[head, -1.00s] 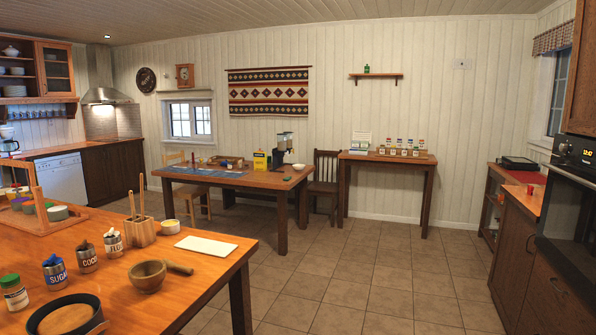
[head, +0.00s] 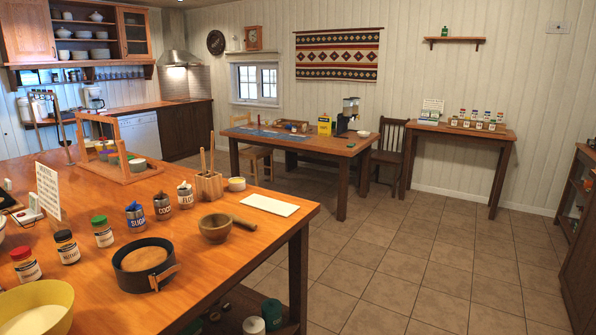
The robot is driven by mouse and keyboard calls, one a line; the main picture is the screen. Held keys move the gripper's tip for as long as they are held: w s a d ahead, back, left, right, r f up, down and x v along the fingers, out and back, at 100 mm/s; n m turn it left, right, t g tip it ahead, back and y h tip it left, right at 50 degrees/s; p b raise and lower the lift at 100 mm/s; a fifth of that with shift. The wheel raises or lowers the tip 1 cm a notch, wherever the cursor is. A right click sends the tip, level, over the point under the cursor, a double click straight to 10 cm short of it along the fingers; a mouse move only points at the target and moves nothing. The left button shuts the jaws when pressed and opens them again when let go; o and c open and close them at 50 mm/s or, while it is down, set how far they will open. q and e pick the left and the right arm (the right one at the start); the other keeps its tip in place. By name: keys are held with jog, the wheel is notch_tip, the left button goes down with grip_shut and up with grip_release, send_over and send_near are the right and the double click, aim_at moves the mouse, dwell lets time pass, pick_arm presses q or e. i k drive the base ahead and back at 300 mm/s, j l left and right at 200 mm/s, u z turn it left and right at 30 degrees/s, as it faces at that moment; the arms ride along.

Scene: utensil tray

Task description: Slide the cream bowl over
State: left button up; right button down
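A small cream bowl (head: 236,184) stands upright on the near wooden table (head: 205,262), just right of the wooden utensil holder (head: 209,186). A second small pale bowl (head: 363,134) stands at the right end of the far table (head: 300,143), by the dispenser. I cannot tell from the picture which of the two the task means. A utensil tray (head: 292,126) seems to lie at the back of the far table, with small items in it. Neither of my grippers is in view.
A yellow box (head: 324,125) and dispenser (head: 347,114) stand on the far table. Chairs stand beside it. The tiled floor (head: 420,255) on the right is open.

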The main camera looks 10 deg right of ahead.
aim_at(363, 135)
jog(key=i+l+z, duration=0.95)
jog(key=i+z, duration=0.25)
jog(key=i, duration=0.15)
jog(key=i+z, duration=0.2)
jog(key=i, duration=1.6)
jog(key=i+u, duration=0.25)
jog(key=i, duration=0.35)
jog(key=i+l+u, duration=0.2)
jog(key=i, duration=0.45)
jog(key=i+l+u, duration=0.1)
jog(key=i+u, duration=0.15)
jog(key=i, duration=0.35)
jog(key=i+u, duration=0.45)
jog(key=i, duration=1.8)
